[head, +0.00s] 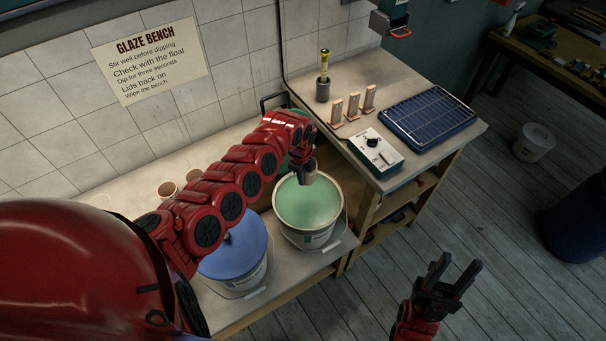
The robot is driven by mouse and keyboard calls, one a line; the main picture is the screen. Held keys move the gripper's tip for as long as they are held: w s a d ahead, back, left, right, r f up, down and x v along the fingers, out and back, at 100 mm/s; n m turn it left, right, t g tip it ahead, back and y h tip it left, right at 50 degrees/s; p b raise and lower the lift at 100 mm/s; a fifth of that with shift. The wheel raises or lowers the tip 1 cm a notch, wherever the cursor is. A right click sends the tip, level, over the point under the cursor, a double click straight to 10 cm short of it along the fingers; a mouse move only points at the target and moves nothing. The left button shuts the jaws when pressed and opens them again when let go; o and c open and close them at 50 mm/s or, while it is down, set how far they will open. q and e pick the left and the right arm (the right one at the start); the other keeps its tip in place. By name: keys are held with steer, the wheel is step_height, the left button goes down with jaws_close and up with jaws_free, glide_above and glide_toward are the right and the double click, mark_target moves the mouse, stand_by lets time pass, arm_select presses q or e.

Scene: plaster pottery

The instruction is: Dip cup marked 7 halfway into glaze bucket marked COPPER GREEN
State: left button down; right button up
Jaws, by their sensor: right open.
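An open bucket (306,236) of pale green glaze stands on the low bench in the middle of the head view. Its label is too small to read. My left gripper (306,172) is over the back of this bucket, pointing down. It is shut on a small brownish cup (309,180), mostly hidden by the gripper. The cup shows above the glaze surface; its number is not visible, and I cannot tell whether its lower edge touches the glaze. My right gripper (452,279) is open and empty over the floor at the lower right.
A blue-topped bucket (233,252) stands left of the green one. Clay cups (168,189) stand behind my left arm. On the higher bench are a control box (371,155), upright test tiles (353,106) and a blue rack (428,120). A green thing behind my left arm is mostly hidden.

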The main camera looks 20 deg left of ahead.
arm_select(q)
step_height(320, 180, down, 12)
steer(key=m+b, duration=0.1)
steer(key=b, duration=0.8)
steer(key=shift+s+d+r+m, duration=0.15)
steer(key=shift+s+d+m, duration=0.05)
steer(key=shift+m, duration=0.1)
step_height(320, 180, down, 5)
steer(key=b, duration=0.3)
stand_by(0.6)
steer(key=shift+r, duration=0.15)
stand_by(1.2)
